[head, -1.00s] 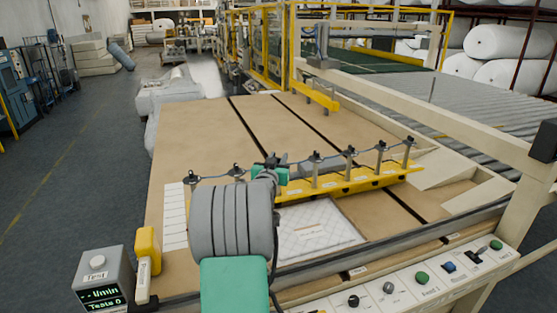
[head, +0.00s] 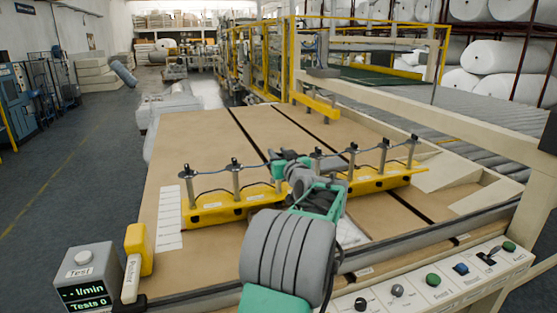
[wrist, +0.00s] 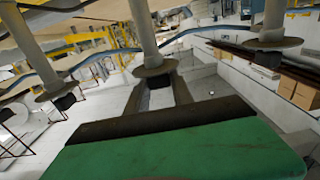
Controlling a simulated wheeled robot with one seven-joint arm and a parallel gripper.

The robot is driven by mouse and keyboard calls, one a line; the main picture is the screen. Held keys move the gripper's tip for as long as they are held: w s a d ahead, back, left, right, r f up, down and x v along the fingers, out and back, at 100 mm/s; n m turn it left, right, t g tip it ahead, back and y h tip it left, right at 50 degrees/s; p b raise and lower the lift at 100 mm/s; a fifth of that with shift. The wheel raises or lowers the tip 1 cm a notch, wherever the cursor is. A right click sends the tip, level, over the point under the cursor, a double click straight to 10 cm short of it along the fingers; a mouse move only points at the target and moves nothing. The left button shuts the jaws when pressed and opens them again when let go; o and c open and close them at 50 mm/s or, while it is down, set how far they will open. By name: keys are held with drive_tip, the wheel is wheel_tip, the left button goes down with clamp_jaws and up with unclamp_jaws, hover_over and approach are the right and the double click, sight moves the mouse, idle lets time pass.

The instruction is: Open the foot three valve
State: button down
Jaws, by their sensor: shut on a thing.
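A yellow bar (head: 215,212) lies across the brown table, with several upright metal feet, each topped by a small dark valve. A blue hose links the tops. My gripper (head: 277,160) is at the top of the third foot from the left, which it largely hides. In the wrist view, my gripper (wrist: 158,90) has its two dark fingers on either side of the small dark valve under the middle disc (wrist: 155,68), and is shut on it. The neighbouring valves (wrist: 66,102) stand free. I cannot read numbers on the feet or tell the valve's turn.
A console (head: 432,280) with knobs and buttons runs along the front right. A grey test box (head: 85,275) and a yellow handled tool (head: 139,250) stand at the front left. A beige beam (head: 430,115) crosses at the right.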

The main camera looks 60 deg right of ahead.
idle(0.3)
drive_tip(key=c, duration=1.1)
unclamp_jaws()
drive_tip(key=b+v, duration=0.1)
drive_tip(key=v, duration=0.6)
drive_tip(key=shift+s+a+b, duration=0.25)
drive_tip(key=shift+s+b, duration=0.05)
